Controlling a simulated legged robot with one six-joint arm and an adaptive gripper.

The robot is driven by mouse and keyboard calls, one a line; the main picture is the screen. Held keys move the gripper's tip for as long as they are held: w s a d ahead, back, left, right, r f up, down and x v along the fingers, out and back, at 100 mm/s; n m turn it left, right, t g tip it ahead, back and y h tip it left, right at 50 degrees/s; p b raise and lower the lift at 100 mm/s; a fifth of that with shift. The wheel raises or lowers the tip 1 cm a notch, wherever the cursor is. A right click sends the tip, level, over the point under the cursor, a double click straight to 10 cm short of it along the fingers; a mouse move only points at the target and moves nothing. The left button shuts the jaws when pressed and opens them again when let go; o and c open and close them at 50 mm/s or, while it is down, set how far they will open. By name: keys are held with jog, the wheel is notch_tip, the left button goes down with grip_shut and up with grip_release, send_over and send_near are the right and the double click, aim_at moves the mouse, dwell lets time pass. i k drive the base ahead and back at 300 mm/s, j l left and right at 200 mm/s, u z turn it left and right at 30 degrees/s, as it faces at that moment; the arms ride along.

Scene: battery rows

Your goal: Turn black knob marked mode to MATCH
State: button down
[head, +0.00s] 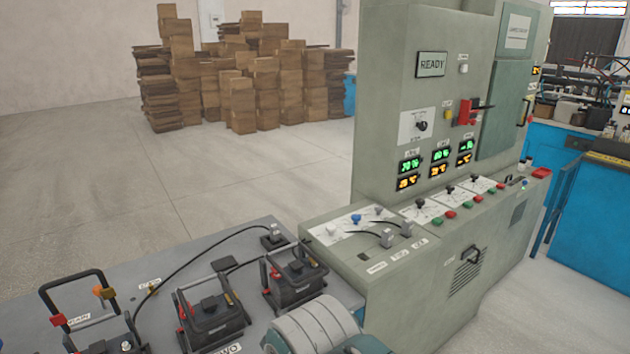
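A grey-green control cabinet (395,60) stands right of centre. A black knob (421,126) sits on a white plate on its upright face, left of a red lever switch (466,112). More black knobs sit on white plates on the sloping desk: a left one (420,204), a middle one (450,190) and a right one (475,178). The lettering around all these knobs is too small to read, so I cannot tell which is marked mode or where any points. My gripper is not in view; a rounded pale part of my arm shows at the bottom middle.
Black batteries with handles (208,308) stand on a grey bench (130,270) at lower left, with cables. Cardboard boxes (240,105) are stacked behind. The floor (190,185) between is clear.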

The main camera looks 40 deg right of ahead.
aim_at(423, 126)
jog(key=z, duration=1.8)
jog(key=i+l, duration=0.6)
